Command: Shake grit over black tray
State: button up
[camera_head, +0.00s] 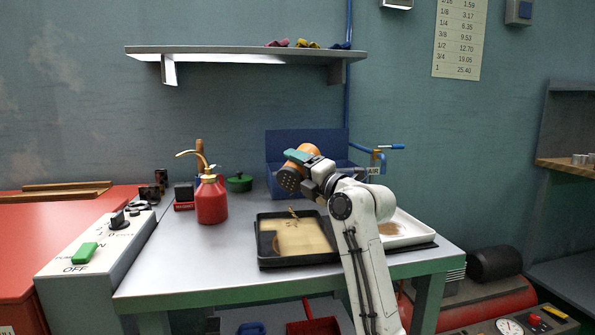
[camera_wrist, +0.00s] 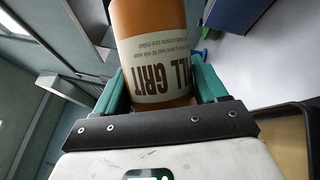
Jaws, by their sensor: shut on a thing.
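My gripper (camera_head: 303,160) is shut on an orange grit shaker (camera_head: 311,149) and holds it above the black tray (camera_head: 262,258). The shaker's dark perforated cap (camera_head: 289,179) points down and to the left, so the shaker is tipped. A few tan specks show in the air between the cap and the tray. The tray holds a tan sheet or layer (camera_head: 305,238) with a darker patch at its left. In the wrist view the shaker (camera_wrist: 152,30), with a "GRIT" label, sits between the green fingers of my gripper (camera_wrist: 160,88).
A white tray (camera_head: 412,232) with brown material stands right of my arm. A red oil can (camera_head: 211,203) stands left of the black tray. A blue bin (camera_head: 290,146) and a blue-handled air valve (camera_head: 377,162) are behind. The cart's front left is clear.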

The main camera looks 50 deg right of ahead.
aim_at(302, 175)
jog(key=shift+s+a, duration=0.7)
jog(key=shift+s, duration=0.25)
jog(key=shift+s+a, duration=0.7)
jog(key=shift+s, duration=0.2)
jog(key=shift+s+a+r, duration=0.1)
jog(key=shift+s+a, duration=0.6)
jog(key=shift+s, duration=0.2)
jog(key=shift+s+a, duration=0.65)
jog(key=shift+s, duration=0.25)
jog(key=shift+s+a, duration=0.1)
jog(key=shift+s+a, duration=0.65)
jog(key=shift+s, duration=0.25)
jog(key=shift+s+a, duration=0.6)
jog(key=shift+s, duration=0.25)
jog(key=shift+w, duration=0.1)
jog(key=shift+w+a, duration=0.65)
jog(key=shift+a, duration=0.25)
jog(key=shift+w+a, duration=0.6)
jog(key=shift+a, duration=0.25)
